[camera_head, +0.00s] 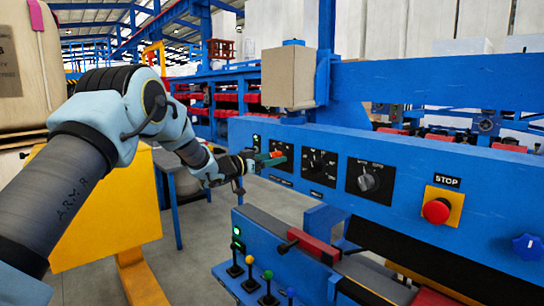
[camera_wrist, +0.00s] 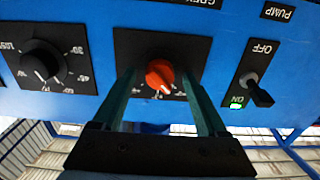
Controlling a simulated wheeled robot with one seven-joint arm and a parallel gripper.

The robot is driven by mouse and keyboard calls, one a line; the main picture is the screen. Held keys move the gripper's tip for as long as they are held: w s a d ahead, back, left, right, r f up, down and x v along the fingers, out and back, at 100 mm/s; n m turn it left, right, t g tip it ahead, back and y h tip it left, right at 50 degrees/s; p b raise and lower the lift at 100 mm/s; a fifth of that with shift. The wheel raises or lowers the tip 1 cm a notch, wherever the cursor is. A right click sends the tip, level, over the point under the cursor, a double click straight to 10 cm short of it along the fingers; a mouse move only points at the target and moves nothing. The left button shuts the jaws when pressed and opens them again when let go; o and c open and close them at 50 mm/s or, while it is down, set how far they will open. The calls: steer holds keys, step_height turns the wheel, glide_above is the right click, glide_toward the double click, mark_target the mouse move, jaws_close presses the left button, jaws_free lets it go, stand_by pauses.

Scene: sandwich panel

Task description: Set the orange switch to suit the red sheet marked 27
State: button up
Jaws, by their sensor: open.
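The orange switch (camera_wrist: 160,75) is a round knob on a black plate in the wrist view. Its white mark points down and slightly right in that picture; the scale labels are too blurred to read. My gripper (camera_wrist: 158,80) is open, with one green finger on each side of the knob; I cannot tell if either touches it. In the head view my gripper (camera_head: 270,161) is at the blue panel, and a bit of the orange switch (camera_head: 276,154) shows by the fingers. I cannot make out a red sheet marked 27 in either view.
A black dial (camera_wrist: 41,62) is left of the switch and an OFF/ON toggle (camera_wrist: 257,90) with a green light is right. In the head view, more dials (camera_head: 368,182) and a red STOP button (camera_head: 436,211) line the blue panel. Coloured-knob levers (camera_head: 250,261) stand below.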

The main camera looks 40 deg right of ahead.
steer(key=shift+d, duration=0.1)
jaws_close()
stand_by(0.6)
